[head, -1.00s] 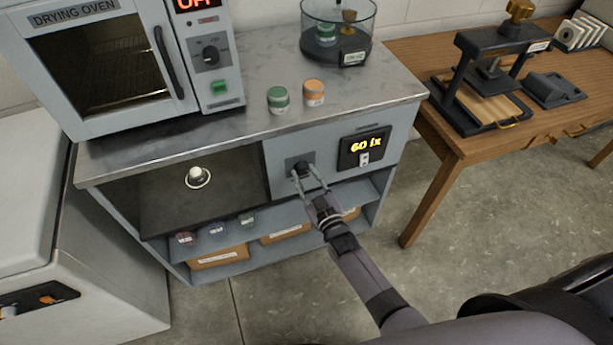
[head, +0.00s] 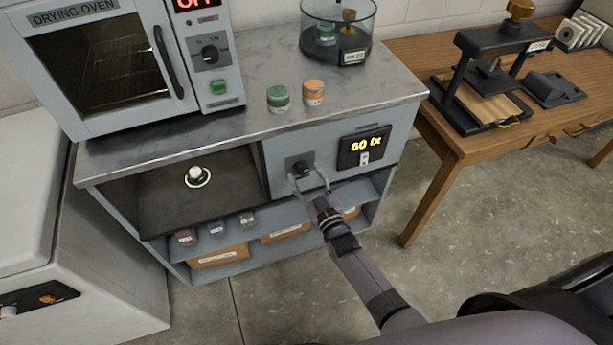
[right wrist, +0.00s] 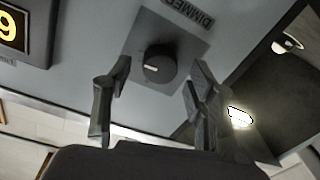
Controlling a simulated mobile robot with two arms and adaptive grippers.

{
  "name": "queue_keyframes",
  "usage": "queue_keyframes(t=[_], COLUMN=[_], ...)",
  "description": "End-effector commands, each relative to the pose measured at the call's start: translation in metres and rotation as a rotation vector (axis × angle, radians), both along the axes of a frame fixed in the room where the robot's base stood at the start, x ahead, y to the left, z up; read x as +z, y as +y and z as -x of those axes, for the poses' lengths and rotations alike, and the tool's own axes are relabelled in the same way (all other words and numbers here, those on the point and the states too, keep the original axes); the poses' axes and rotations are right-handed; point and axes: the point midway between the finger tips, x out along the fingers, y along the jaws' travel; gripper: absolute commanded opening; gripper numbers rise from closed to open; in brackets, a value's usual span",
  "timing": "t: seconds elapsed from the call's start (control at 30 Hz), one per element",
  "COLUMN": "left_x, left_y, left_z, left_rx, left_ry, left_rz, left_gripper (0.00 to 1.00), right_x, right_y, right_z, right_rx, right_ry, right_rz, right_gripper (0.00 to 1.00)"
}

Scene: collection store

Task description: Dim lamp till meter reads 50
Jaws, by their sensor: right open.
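The black dimmer knob (head: 300,167) sits on the grey cabinet front, and in the right wrist view the knob (right wrist: 160,63) has a pale pointer mark and a DIMMER label above it. The meter (head: 364,147) reads 60 lx in yellow; only its edge digit shows in the right wrist view (right wrist: 10,27). The lamp (head: 196,175) glows white in the dark bay left of the knob. My right gripper (head: 310,180) is open just in front of the knob, its fingers (right wrist: 155,85) spread either side and apart from it. My left gripper is not in view.
A drying oven (head: 110,65) stands on the metal countertop (head: 240,125) with a green-lidded jar (head: 278,99), an orange-lidded jar (head: 313,92) and a glass desiccator (head: 337,30). A wooden table (head: 450,130) with a press stands at right. Open floor lies between.

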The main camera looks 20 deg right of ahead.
Motion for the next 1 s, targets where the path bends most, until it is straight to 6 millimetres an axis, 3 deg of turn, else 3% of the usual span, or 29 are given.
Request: queue_keyframes(t=[0.6,1.0], left_x=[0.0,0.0], left_y=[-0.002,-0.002], left_z=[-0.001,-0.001], left_rx=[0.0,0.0], left_ry=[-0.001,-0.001], left_rz=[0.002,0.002], left_gripper=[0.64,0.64], right_x=[-0.005,-0.004], right_y=[-0.011,-0.012], right_z=[0.107,0.117], right_rx=[0.0,0.0], right_ry=[0.003,0.001], right_rz=[0.0,0.0], right_gripper=[0.51,0.51])
